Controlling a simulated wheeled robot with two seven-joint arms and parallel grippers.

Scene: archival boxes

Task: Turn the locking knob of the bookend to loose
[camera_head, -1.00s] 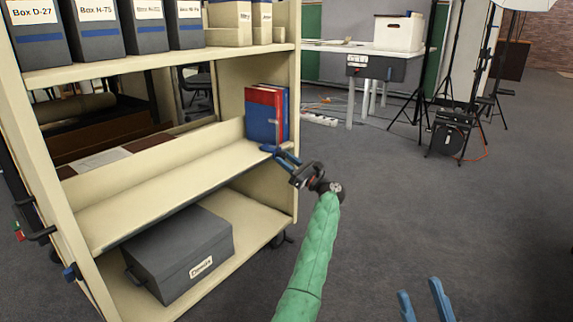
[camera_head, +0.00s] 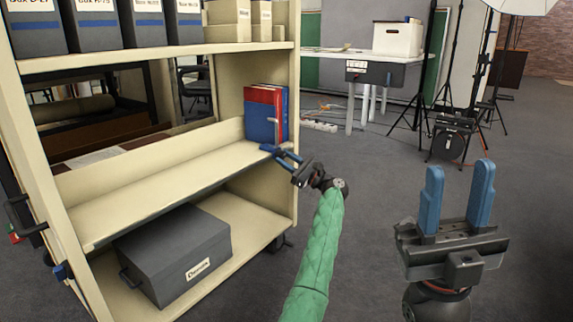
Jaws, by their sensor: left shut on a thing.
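My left gripper (camera_head: 277,153), on the green-sleeved arm, reaches the shelf's front edge below the books and is shut on the knob. My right gripper (camera_head: 457,203) is at the right, fingers up, open and empty, well apart from the shelf.
The cream shelf cart (camera_head: 160,185) holds grey boxes (camera_head: 93,25) on top and a dark lidded box (camera_head: 176,255) below. Its right post (camera_head: 294,70) is close to my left gripper. A white table (camera_head: 400,59) and light stands (camera_head: 430,85) are behind.

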